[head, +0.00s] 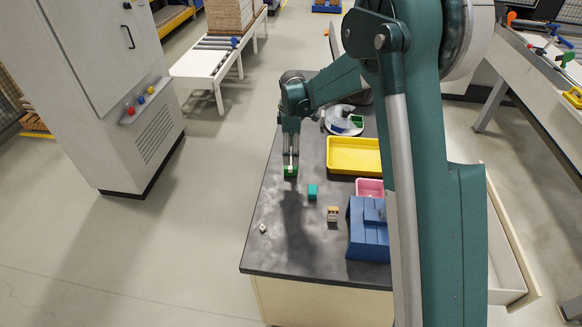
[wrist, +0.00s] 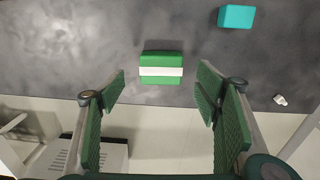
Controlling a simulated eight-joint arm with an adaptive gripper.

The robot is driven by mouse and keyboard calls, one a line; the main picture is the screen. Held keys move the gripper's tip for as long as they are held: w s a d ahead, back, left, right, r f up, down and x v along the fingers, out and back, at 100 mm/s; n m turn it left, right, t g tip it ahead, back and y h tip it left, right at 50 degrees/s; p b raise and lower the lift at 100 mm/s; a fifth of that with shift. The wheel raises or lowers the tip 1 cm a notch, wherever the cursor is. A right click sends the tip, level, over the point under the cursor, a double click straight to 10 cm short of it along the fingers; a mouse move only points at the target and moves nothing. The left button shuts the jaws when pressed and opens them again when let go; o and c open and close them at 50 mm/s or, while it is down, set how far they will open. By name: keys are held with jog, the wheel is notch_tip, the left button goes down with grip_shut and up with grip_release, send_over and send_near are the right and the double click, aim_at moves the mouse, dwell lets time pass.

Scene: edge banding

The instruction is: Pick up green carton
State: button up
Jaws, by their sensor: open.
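The green carton (wrist: 161,56) is a small green block with a white band across its middle. In the wrist view it lies on the dark tabletop, ahead of and between my open fingers. My gripper (wrist: 160,85) is open and empty, with the two green-padded fingers apart on either side. In the head view the green carton (head: 291,171) sits near the table's left edge, with my gripper (head: 290,158) just above it. I cannot tell the exact height gap.
A teal block (head: 313,191), an orange-brown block (head: 333,213) and a small white piece (head: 263,228) lie nearer the front. A yellow tray (head: 334,169), a pink bin (head: 370,182) and a blue box (head: 366,245) stand to the right. The table's left edge is close.

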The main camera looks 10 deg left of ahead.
aim_at(291, 167)
jog(key=shift+f, duration=0.1)
jog(key=shift+f, duration=1.2)
jog(key=shift+f, duration=0.1)
jog(key=shift+s+a+f+b, duration=0.1)
jog(key=shift+f+b, duration=0.1)
jog(key=shift+f, duration=1.05)
jog(key=shift+a+f+b, duration=0.1)
jog(key=shift+f+b, duration=0.1)
jog(key=shift+f, duration=1.05)
jog(key=c, duration=1)
